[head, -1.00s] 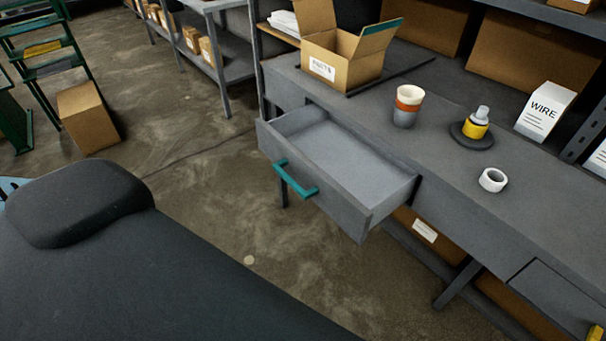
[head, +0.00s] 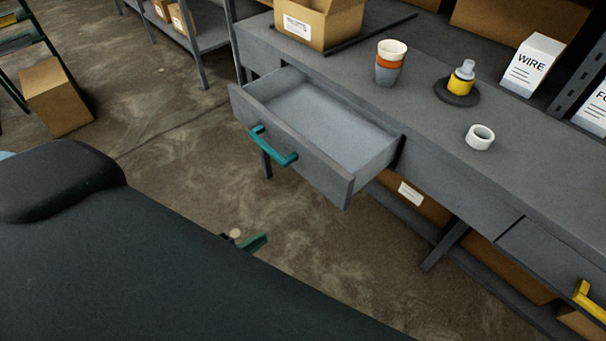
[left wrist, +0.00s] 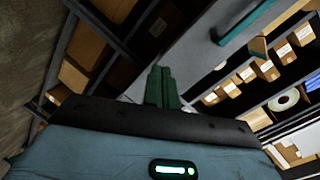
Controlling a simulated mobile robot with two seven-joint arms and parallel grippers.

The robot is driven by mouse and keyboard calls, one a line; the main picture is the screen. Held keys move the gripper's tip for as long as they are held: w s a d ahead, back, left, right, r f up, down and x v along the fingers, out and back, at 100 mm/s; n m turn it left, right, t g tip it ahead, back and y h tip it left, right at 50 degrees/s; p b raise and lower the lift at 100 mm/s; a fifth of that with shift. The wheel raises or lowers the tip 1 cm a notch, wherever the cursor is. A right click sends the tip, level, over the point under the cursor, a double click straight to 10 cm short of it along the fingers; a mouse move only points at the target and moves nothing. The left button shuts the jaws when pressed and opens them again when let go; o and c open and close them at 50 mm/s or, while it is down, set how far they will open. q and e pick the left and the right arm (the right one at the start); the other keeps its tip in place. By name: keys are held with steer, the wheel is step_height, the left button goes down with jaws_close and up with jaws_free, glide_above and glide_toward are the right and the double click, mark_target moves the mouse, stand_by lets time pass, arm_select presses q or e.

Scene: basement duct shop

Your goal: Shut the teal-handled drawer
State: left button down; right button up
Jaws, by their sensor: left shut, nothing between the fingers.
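The teal-handled drawer (head: 318,157) is pulled open from the grey workbench and looks empty. Its teal handle (head: 272,148) is on the front panel; the handle also shows at the top right of the left wrist view (left wrist: 245,22). My left gripper (head: 254,242) shows only its green fingertips past the dark part of my body, lower in the picture than the drawer front and apart from it. In the left wrist view its green fingers (left wrist: 162,86) are together with nothing between them. My right gripper is not in view.
On the workbench (head: 432,112) stand stacked cups (head: 390,62), a yellow bottle (head: 462,80) on a dark disc, a white tape roll (head: 480,137) and an open carton (head: 318,22). A yellow-handled drawer (head: 545,270) is at lower right. The floor before the teal-handled drawer is clear.

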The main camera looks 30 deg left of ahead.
arm_select(q)
steer(key=w+a+r+m+t+h, duration=0.1)
steer(key=w+a+r+m+t, duration=0.15)
steer(key=w+r+m, duration=0.3)
glide_toward(310, 169)
steer(key=shift+m, duration=0.35)
steer(key=x, duration=0.5)
steer(key=shift+x, duration=0.8)
steer(key=shift+w, duration=0.1)
